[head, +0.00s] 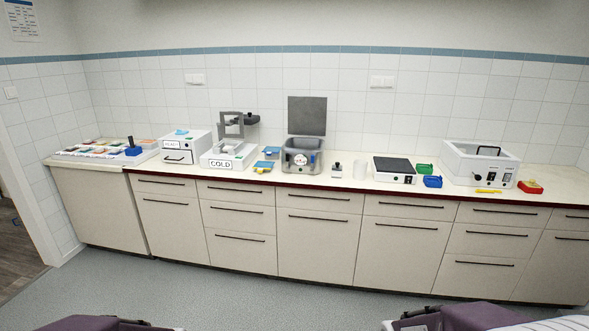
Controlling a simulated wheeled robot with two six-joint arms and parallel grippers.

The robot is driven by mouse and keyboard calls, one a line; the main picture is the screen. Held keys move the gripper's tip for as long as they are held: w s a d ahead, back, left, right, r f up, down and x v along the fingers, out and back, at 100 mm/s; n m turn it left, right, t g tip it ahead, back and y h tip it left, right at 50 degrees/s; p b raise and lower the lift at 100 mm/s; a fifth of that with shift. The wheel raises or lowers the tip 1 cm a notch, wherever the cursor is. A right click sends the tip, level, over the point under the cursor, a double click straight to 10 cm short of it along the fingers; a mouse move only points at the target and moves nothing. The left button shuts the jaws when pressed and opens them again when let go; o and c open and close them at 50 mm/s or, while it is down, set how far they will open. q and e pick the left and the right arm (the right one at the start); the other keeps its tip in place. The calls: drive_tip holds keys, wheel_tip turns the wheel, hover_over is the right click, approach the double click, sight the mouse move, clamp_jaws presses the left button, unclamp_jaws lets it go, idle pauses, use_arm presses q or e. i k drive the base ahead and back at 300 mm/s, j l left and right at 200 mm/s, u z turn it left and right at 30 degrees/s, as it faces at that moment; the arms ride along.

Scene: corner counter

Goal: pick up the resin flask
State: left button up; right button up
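I cannot tell for certain which item is the resin flask. A small clear container with a dark top (337,169) stands on the counter right of the grey device in the middle, and it may be the flask. A pale translucent cylinder (360,169) stands just right of it. Both are upright, small and far off. Only purple and dark parts of my arms show at the bottom edge, well short of the counter. Neither gripper's fingers can be made out.
The long counter (340,180) carries a grey device with a raised lid (301,158), a box marked COLD (228,158), a dark-topped hot plate (394,169), a white bath (480,162), and green (424,169) and blue (433,181) items. The floor (260,290) before the drawers is clear.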

sight(336, 169)
drive_tip(key=i, duration=2.95)
drive_tip(key=i+z, duration=0.1)
drive_tip(key=z, duration=0.4)
